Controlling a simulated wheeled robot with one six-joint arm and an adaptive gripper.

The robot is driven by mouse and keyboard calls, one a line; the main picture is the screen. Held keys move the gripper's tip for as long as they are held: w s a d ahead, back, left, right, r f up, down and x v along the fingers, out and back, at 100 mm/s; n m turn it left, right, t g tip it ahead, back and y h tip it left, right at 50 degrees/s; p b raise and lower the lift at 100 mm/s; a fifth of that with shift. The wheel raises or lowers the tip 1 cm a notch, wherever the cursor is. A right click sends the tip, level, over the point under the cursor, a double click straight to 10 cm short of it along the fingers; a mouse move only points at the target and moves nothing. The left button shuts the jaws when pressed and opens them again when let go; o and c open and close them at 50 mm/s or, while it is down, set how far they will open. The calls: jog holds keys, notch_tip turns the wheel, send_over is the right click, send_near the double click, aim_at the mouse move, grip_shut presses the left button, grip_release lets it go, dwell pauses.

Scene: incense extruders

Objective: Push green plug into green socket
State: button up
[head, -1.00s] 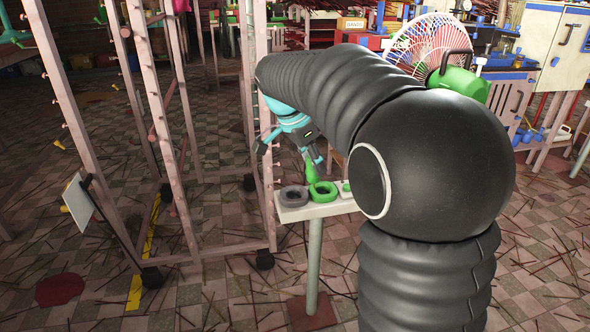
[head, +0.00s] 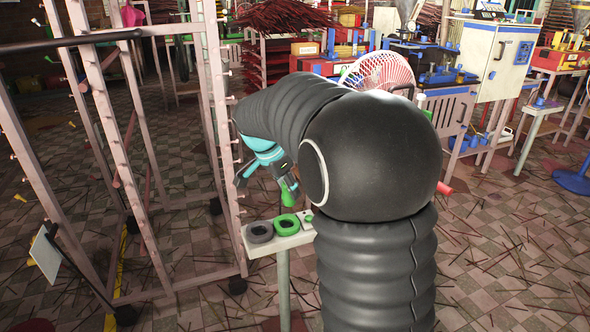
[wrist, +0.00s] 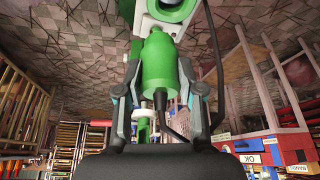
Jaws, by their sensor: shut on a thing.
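The green plug (head: 289,196) is held in my gripper (head: 270,178), tip down, just above the green socket (head: 286,225) in the head view. The socket is a thick green ring with a dark opening on a small white stand (head: 262,250). In the wrist view the green plug (wrist: 160,75) sits between both fingers of my gripper (wrist: 160,85), with a black cable at its near end. Its far end overlaps a white-and-green fitting (wrist: 170,10) at the top edge. I cannot tell whether the plug touches the socket.
A grey ring (head: 260,232) is left of the green socket on the stand. A tall wooden rack (head: 130,150) stands close on the left. A red and white fan (head: 375,72) and a cabinet (head: 495,62) are behind on the right. Thin sticks litter the floor.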

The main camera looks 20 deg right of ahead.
jog(key=shift+w+a+f, duration=0.1)
jog(key=shift+w+f, duration=0.4)
jog(key=shift+w, duration=0.05)
jog(key=shift+w+f+b, duration=0.2)
jog(key=shift+f+b, duration=0.5)
jog(key=shift+f, duration=0.75)
jog(key=shift+w+f+b, duration=0.2)
jog(key=shift+f+b, duration=0.45)
jog(key=shift+f, duration=0.75)
jog(key=shift+b, duration=0.4)
jog(key=shift+f+b, duration=1.4)
jog(key=shift+f, duration=0.1)
jog(key=o, duration=1.2)
jog(key=shift+o, duration=0.2)
jog(key=shift+r, duration=0.15)
